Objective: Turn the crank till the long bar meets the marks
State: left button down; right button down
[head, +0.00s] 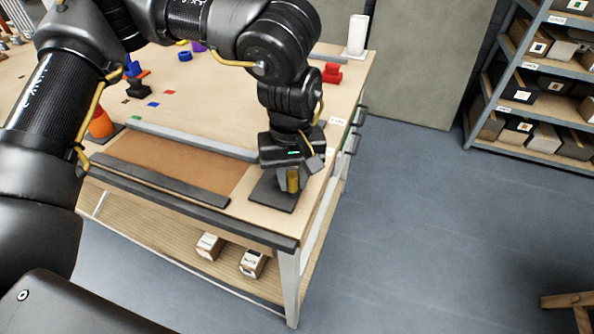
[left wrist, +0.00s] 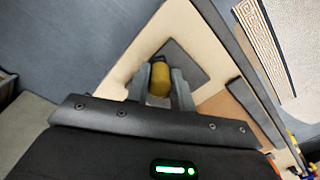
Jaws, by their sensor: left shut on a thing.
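My left gripper (head: 292,180) reaches down over the near right corner of the workbench. It is shut on the yellow-brass crank knob (head: 293,182), which stands above a dark square plate (head: 273,195). In the left wrist view the knob (left wrist: 160,80) sits between the two grey fingers. The rest of the crank is hidden by the gripper. A long light grey bar (head: 195,138) runs along the far side of a brown panel, and a dark bar (head: 158,182) runs along its near side. I cannot tell which is the long bar, nor make out its marks. My right gripper is out of view.
An orange cone (head: 101,123) stands left of the brown panel (head: 180,163). Shelves with boxes (head: 545,90) are at right. The floor between is clear.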

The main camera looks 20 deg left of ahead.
pick_arm(q)
jog(key=shift+s+a+m, duration=0.2)
jog(key=shift+s+m, duration=0.05)
jog(key=shift+m, duration=0.45)
jog(key=shift+s+a+m, duration=0.2)
jog(key=shift+m, duration=0.5)
jog(key=c, duration=1.2)
grip_release()
notch_tip(320, 180, up, 11)
jog(key=shift+a, duration=0.1)
